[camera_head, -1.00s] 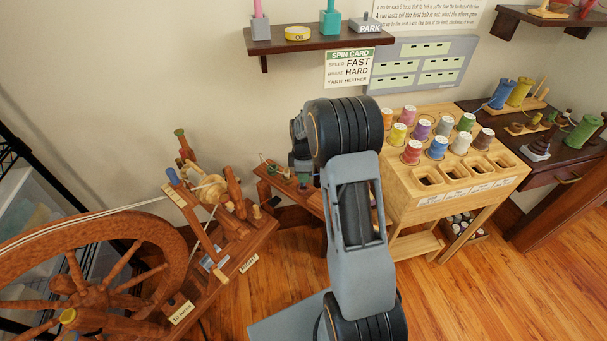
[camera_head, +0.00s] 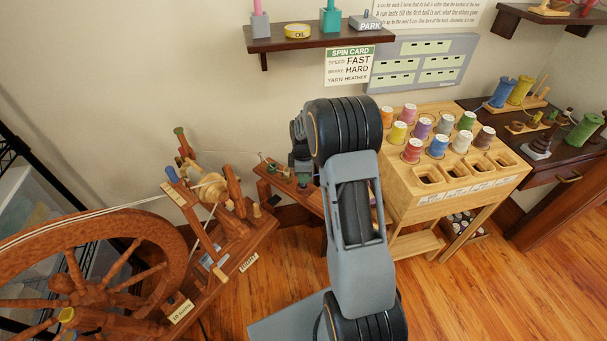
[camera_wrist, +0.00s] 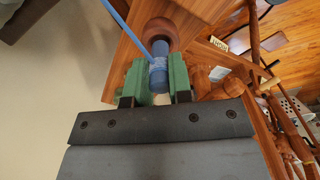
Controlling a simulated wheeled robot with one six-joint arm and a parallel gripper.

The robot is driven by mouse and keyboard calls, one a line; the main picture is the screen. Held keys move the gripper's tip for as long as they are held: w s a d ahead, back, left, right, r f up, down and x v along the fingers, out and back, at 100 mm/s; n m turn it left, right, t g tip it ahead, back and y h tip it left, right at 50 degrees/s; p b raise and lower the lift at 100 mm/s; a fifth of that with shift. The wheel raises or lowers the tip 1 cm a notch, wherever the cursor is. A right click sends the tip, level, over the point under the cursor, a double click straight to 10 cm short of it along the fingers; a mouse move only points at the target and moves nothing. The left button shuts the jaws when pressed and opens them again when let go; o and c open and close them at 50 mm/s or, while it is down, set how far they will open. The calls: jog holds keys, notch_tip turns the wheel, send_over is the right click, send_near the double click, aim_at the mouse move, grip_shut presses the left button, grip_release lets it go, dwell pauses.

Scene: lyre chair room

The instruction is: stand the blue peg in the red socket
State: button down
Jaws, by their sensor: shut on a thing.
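My gripper (camera_wrist: 158,80) has green fingers and is shut on the blue peg (camera_wrist: 159,70) in the wrist view. The peg stands out beyond the fingertips, with paler banding around it. A reddish-brown round wooden piece (camera_wrist: 160,31) is at the peg's far end. I cannot tell whether it is the red socket, or whether the peg touches it or is in it. A thin blue strand (camera_wrist: 122,22) runs from the upper left to the peg. In the head view my gripper (camera_head: 303,180) is small and partly hidden by my arm, over a low wooden bench (camera_head: 325,208).
A spinning wheel (camera_head: 158,233) stands to the left of the bench. A wooden stand (camera_head: 420,188) with several coloured spools is to the right. A wall shelf (camera_head: 310,41) hangs above. Floor (camera_head: 480,285) is bare at the lower right.

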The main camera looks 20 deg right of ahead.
jog(key=shift+f+b, duration=0.6)
jog(key=shift+f, duration=0.5)
jog(key=c, duration=0.9)
grip_release()
jog(key=shift+c, duration=0.2)
notch_tip(320, 180, up, 14)
jog(key=p, duration=0.2)
